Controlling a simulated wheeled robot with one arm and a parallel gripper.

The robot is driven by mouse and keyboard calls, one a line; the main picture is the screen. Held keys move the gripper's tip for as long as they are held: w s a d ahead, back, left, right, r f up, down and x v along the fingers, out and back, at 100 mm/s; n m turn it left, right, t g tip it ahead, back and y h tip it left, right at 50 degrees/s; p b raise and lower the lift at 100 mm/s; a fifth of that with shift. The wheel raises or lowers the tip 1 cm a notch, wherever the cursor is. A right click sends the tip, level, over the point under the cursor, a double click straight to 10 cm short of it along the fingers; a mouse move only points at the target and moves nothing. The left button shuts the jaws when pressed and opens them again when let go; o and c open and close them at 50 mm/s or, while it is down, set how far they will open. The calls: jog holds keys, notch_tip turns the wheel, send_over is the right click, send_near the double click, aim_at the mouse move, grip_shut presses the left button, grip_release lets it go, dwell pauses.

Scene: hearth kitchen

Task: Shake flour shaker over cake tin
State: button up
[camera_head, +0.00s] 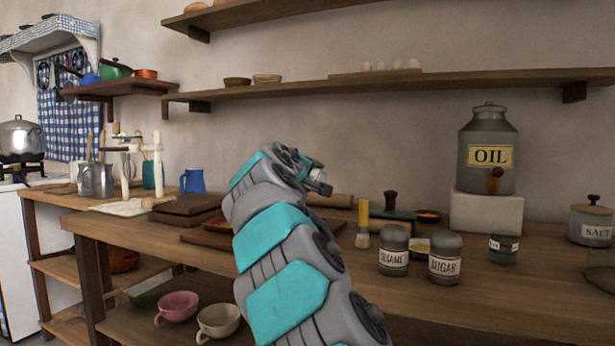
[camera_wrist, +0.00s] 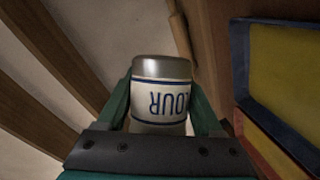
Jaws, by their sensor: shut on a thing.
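The flour shaker (camera_wrist: 163,69) is in my gripper (camera_wrist: 162,88) in the wrist view. It has a grey end and a white label with blue lines, whose letters "LOUR" read upside down in this view. The green fingers are shut on it from both sides. In the head view my arm rises through the middle and hides the shaker and most of the gripper. I cannot pick out the cake tin for certain in either view. The wrist view shows wood and a blue-edged yellow panel (camera_wrist: 285,60) to the right of the shaker.
On the counter right of my arm stand a sesame shaker (camera_head: 393,252), a sugar shaker (camera_head: 444,260), a brush (camera_head: 362,238) and a small jar (camera_head: 503,249). An oil canister (camera_head: 488,150) stands on a white block (camera_head: 487,213). A blue jug (camera_head: 193,181) is to the left.

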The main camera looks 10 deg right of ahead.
jog(key=n, duration=0.1)
jog(key=d+n+h, duration=0.1)
jog(key=d+f+n, duration=0.1)
jog(key=shift+s+n+t+h, duration=0.3)
jog(key=shift+t, duration=0.1)
jog(key=n, duration=0.1)
jog(key=n+p, duration=0.1)
jog(key=shift+d+r+n+t+h, duration=0.15)
jog(key=shift+r+n+t+h, duration=0.15)
jog(key=shift+r+t, duration=0.1)
jog(key=n+t, duration=0.1)
jog(key=n, duration=0.2)
jog(key=shift+d+p, duration=0.2)
jog(key=shift+p, duration=0.1)
jog(key=shift+a+r+n+t, duration=0.1)
jog(key=shift+n+t, duration=0.7)
jog(key=shift+n, duration=0.7)
